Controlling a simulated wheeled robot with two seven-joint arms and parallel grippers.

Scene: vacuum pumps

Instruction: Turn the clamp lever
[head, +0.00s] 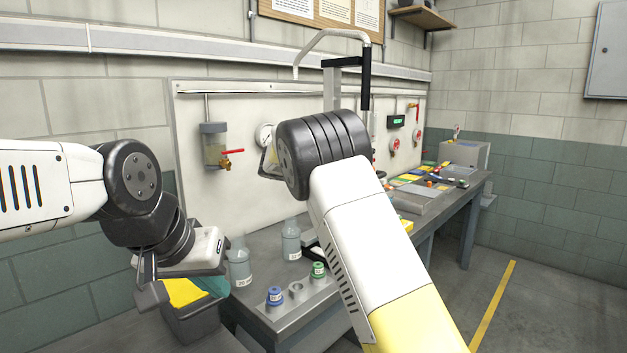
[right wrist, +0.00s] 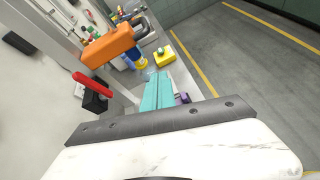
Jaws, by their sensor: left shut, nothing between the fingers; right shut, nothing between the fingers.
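A red lever (right wrist: 92,90) on a black block (right wrist: 96,103) shows in the right wrist view, left of centre; I cannot tell whether it is the clamp lever. My left gripper (head: 151,288) is shut and empty, low at the left above a dark bin. My right gripper (right wrist: 165,122) shows as a dark bar and pale housing across the bottom of the right wrist view. It is shut and empty, apart from the red lever, and mostly hidden by my arm in the head view.
An orange block (right wrist: 108,45) stands close beyond the red lever. Teal (right wrist: 158,92) and yellow (right wrist: 165,54) items lie on the bench. Bottles (head: 291,240) and a rack with blue and green caps (head: 275,294) stand near its front. The floor at right is clear.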

